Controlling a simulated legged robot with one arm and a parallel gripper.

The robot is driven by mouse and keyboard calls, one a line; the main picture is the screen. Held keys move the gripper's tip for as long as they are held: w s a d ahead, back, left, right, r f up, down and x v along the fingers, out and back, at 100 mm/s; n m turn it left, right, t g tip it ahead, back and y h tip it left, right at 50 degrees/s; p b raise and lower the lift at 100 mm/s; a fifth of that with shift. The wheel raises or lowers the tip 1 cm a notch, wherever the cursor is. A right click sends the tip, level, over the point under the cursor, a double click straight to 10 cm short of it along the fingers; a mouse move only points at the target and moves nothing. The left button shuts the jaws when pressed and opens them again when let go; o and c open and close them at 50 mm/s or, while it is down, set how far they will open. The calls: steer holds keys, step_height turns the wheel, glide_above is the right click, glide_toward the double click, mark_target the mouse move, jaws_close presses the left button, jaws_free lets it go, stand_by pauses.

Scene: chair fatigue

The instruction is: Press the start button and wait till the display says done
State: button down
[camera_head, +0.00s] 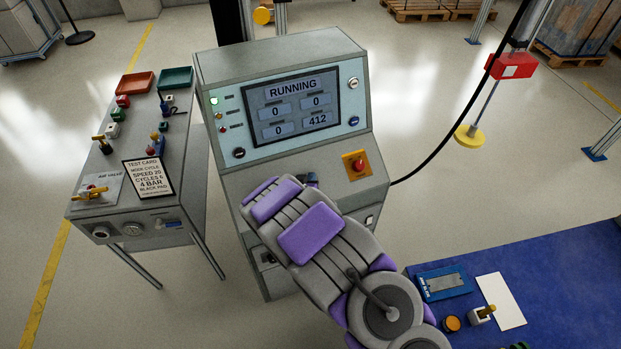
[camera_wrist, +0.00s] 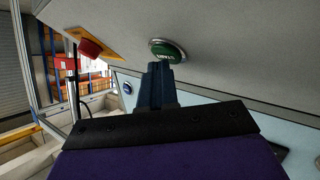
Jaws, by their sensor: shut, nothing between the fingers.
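The display (camera_head: 293,105) on the grey control console reads RUNNING, with 0, 0, 0 and 412 in its boxes. A green indicator lamp (camera_head: 214,101) at the left of the panel looks lit. The green start button (camera_wrist: 168,51) shows in the wrist view, upside down, just beyond the fingertips; in the head view my arm hides it. My gripper (camera_wrist: 160,70) is shut and empty, its tip close to the button's edge. I cannot tell whether it touches. In the head view my gripper (camera_head: 308,180) shows only in part, at the console's sloped front.
A red emergency stop (camera_head: 356,164) on a yellow plate sits right of my gripper. A side table (camera_head: 185,190) at left carries a test card (camera_head: 148,177), valves and trays. A blue bench (camera_head: 560,270) lies at lower right. A black cable (camera_head: 455,130) hangs right of the console.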

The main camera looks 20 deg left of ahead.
stand_by(0.5)
steer(key=shift+s+d+r+p, duration=0.25)
steer(key=shift+d+r+p, duration=0.15)
steer(key=shift+r, duration=0.2)
steer(key=shift+s+d+r, duration=0.1)
steer(key=shift+s+r, duration=0.1)
steer(key=shift+r, duration=0.4)
steer(key=shift+s+d+r+p, duration=0.25)
steer(key=shift+r+p, duration=0.05)
steer(key=shift+r, duration=0.2)
steer(key=shift+s+d+r+p, duration=0.25)
steer(key=shift+s+d+r, duration=0.05)
steer(key=shift+r, duration=0.25)
steer(key=shift+s+d+r+p, duration=0.25)
steer(key=shift+r+p, duration=0.05)
steer(key=shift+r, duration=0.2)
